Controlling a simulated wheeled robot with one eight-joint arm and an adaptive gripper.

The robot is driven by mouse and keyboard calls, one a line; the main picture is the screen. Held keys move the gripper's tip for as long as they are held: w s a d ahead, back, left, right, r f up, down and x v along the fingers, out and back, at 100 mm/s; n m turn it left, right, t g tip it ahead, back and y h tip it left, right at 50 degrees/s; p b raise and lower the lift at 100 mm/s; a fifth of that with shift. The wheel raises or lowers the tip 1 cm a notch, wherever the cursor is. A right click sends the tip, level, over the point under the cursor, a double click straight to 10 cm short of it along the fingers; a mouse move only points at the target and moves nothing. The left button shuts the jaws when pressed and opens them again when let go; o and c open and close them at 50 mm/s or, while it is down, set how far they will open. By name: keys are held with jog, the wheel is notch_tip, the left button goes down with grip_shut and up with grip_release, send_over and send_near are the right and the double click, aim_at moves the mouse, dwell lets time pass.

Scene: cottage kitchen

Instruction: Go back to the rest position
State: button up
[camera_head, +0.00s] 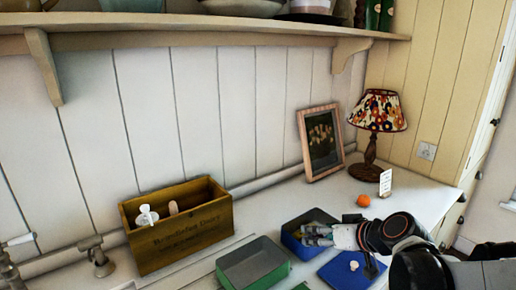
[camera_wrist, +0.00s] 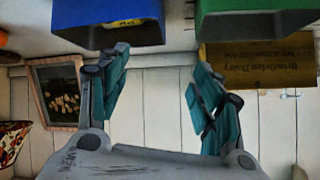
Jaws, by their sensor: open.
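My gripper (camera_head: 308,236) reaches in from the right in the head view, with its teal fingers over or in front of the open blue box (camera_head: 289,240). I cannot tell how high it is above the box. In the wrist view, which looks upside down, my gripper (camera_wrist: 160,62) has its two fingers wide apart. Nothing is between them. The blue box (camera_wrist: 108,14) is beyond the left finger, and the green box (camera_wrist: 248,28) is beyond the right finger.
A wooden crate (camera_head: 180,240) holding white items stands left of the green box (camera_head: 253,266). A blue lid (camera_head: 340,275) lies below my arm. An orange fruit (camera_head: 363,200), small card (camera_head: 385,183), lamp (camera_head: 371,152) and picture frame (camera_head: 303,145) stand behind. A shelf (camera_head: 200,22) hangs above.

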jog(key=s+a+m+g, duration=0.1)
jog(key=s+a+g, duration=0.1)
jog(key=s+a, duration=0.35)
jog(key=s+d+r+m+h+b, duration=0.1)
jog(key=s+d+h, duration=0.4)
jog(key=s, duration=0.8)
jog(key=d, duration=0.3)
jog(key=shift+s+r+m+g, duration=0.2)
jog(key=shift+m+g, duration=0.1)
jog(key=shift+m, duration=0.1)
